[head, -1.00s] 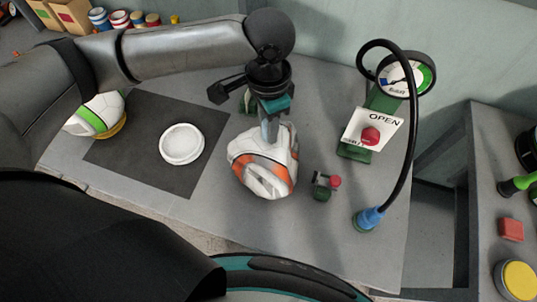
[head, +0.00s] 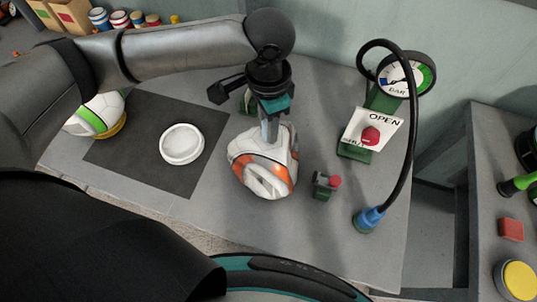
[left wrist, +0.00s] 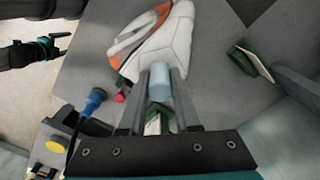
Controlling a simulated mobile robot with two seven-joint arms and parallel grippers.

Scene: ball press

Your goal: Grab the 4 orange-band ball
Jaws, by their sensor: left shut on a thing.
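The orange-band ball (head: 265,160), white with orange patches and a creased, dented look, sits on the grey table right of the dark mat. My left gripper (head: 270,130) points down at its upper side. In the left wrist view, my left fingers (left wrist: 161,95) are shut on a light-blue peg (left wrist: 160,82) at the edge of the ball (left wrist: 150,45). I cannot tell how the peg joins the ball. My right gripper (left wrist: 48,45) seems to show small at the upper left of the left wrist view; its jaws are unclear.
A white round dish (head: 182,144) stands on the dark mat (head: 150,170). A green-band ball (head: 98,113) lies at left. A gauge stand (head: 383,110) with a black hose and a small red-knobbed device (head: 323,186) stand right of the orange-band ball. Bare table lies in front.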

